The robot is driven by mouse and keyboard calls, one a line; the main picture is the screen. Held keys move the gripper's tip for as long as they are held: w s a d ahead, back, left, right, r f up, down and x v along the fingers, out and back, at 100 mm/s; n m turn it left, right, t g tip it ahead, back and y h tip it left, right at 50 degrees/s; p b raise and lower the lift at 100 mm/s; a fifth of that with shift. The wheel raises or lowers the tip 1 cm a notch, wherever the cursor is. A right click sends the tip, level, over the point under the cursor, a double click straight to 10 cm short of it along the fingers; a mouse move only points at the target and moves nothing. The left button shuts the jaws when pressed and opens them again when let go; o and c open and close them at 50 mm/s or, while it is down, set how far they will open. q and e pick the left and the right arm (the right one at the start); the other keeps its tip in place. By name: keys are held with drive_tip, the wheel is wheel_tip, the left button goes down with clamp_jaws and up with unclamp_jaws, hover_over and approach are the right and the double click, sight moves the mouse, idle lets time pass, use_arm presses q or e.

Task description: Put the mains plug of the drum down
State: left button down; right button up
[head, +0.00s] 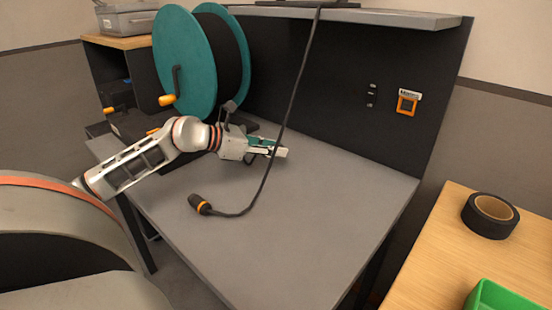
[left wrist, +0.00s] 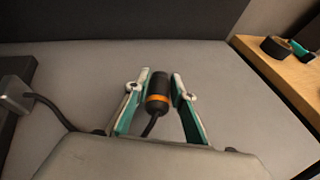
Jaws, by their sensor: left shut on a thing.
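The cable drum (head: 185,70) has teal flanges and a crank with an orange knob, and stands at the back left of the grey table (head: 330,215). My left gripper (head: 280,151) is right of the drum, over the table, pointing right. In the left wrist view its fingers (left wrist: 158,85) are shut on a black plug with an orange ring (left wrist: 157,92), whose cable runs back under the gripper. How far the plug is from the tabletop I cannot tell. In the head view the fingers mostly hide it. My right gripper is not in view.
Another black connector with an orange ring (head: 199,204) shows low over the table, on a dark cable (head: 289,100) from the shelf (head: 370,17). An orange-framed socket (head: 407,104) is on the dark back panel. Black tape (head: 490,214) and a green bin (head: 500,298) are on the wooden table.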

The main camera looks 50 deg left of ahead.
sight(274, 166)
use_arm(q)
wheel_tip(274, 166, down, 3)
drive_tip(key=shift+f+b, duration=0.15)
drive_tip(key=shift+b, duration=0.15)
drive_tip(key=shift+r, duration=0.2)
drive_tip(key=shift+f, duration=0.35)
drive_tip(key=c, duration=1.7)
unclamp_jaws()
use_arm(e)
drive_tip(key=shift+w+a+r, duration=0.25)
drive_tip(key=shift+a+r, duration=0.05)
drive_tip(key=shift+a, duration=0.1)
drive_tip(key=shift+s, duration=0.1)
